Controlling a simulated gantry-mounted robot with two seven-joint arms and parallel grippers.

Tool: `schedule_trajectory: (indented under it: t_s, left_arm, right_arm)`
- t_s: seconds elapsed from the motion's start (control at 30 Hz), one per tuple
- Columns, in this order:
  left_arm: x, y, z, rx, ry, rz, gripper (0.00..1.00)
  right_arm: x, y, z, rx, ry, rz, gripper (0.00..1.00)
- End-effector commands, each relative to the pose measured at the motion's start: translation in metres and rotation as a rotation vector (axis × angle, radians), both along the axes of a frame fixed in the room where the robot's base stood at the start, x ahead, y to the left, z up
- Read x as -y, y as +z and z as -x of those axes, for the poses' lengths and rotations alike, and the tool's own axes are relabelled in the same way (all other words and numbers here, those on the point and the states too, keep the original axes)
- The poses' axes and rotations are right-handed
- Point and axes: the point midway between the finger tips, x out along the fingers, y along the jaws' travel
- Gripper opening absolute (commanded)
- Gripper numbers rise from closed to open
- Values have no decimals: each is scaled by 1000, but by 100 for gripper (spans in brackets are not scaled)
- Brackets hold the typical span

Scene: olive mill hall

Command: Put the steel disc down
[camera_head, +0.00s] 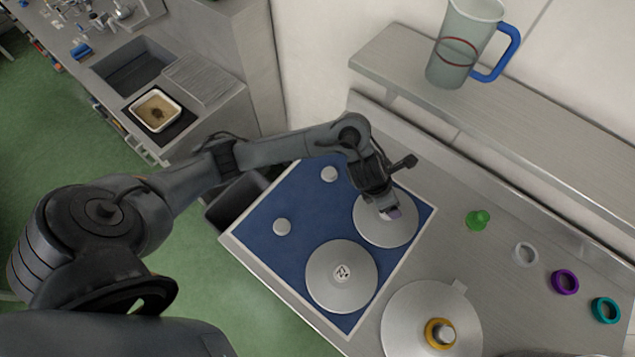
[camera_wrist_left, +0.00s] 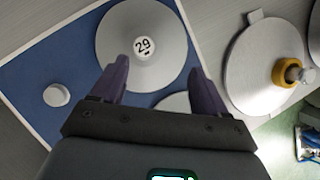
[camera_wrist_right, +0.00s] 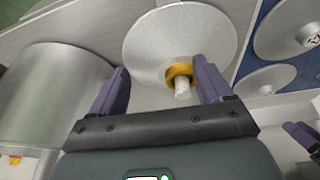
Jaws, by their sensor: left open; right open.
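A steel disc with a knob labelled 29 (camera_head: 325,288) lies on a blue mat (camera_head: 300,257) in a pale frame. A second steel disc (camera_head: 398,235) lies beside it on the mat, partly hidden by my left gripper (camera_head: 392,212). The left gripper is open and empty, above the second disc. In the left wrist view the labelled disc (camera_wrist_left: 112,42) shows beyond the open fingers (camera_wrist_left: 158,72). A third steel disc (camera_head: 405,315) with a yellow ring around its pale post (camera_head: 446,335) stands off the mat. My right gripper (camera_wrist_right: 160,72) is open, close to this disc (camera_wrist_right: 150,45).
Two small knobs (camera_head: 282,227) sit on the mat. A green knob (camera_head: 478,220) and white, purple (camera_head: 565,282) and teal rings lie along the back of the counter. A jug (camera_head: 462,45) stands on the shelf above. A large metal cylinder (camera_wrist_right: 55,95) is left of my right gripper.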

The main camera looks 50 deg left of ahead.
Motion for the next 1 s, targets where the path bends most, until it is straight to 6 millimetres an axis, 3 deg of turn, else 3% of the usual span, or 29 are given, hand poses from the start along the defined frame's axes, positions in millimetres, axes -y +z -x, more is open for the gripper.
schedule_trajectory:
  t_s: [0.1, 0.2, 0.3, 0.43, 0.6, 0.8, 0.83, 1.0]
  left_arm:
    - [37, -6, 15, -2, 237, 175, 74]
    - [60, -4, 30, -31, 557, 380, 74]
    - [66, 2, 49, -98, 959, 600, 74]
    - [46, 5, 82, -219, 1534, 852, 74]
    - [-1, -2, 138, -355, 2248, 1061, 74]
    - [-40, -9, 199, -412, 2838, 1154, 74]
    - [-44, -9, 205, 414, -2887, -1155, 74]
    - [-54, -10, 225, 371, -2754, -1051, 74]
  right_arm:
    - [-1, 0, 0, 1, -2, -3, 79]
    - [-1, 0, 0, 0, -3, -4, 79]
    - [-1, 0, 0, 1, -2, -3, 79]
    - [0, 0, 0, 1, -1, -1, 79]
    - [1, 0, 0, 1, 3, 4, 79]
    - [2, 0, 0, 0, 5, 9, 79]
    - [2, 0, 0, 0, 5, 9, 79]
    - [2, 0, 0, 0, 5, 9, 79]
